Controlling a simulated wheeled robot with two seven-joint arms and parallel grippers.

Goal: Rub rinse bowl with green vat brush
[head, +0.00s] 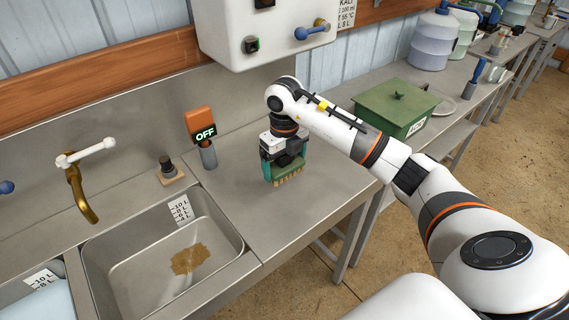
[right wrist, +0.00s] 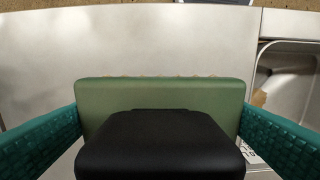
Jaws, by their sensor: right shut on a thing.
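The green vat brush (head: 288,179) is in my right gripper (head: 283,166), bristles down, on or just above the steel counter to the right of the sink; I cannot tell if the bristles touch it. In the right wrist view the brush's green block (right wrist: 160,92) sits between the two teal fingers, with a black part in front of it. The rinse bowl appears to be the steel sink basin (head: 140,272), with a brown stain (head: 190,258) on its floor. The gripper is outside the basin, to its right. My left gripper is not in view.
A brass tap (head: 78,190) stands behind the basin. An orange-topped post reading OFF (head: 201,128) and a small black knob (head: 167,165) stand behind the counter's left part. A white wall box (head: 262,35) hangs above. A green lidded box (head: 396,108) stands on the right bench.

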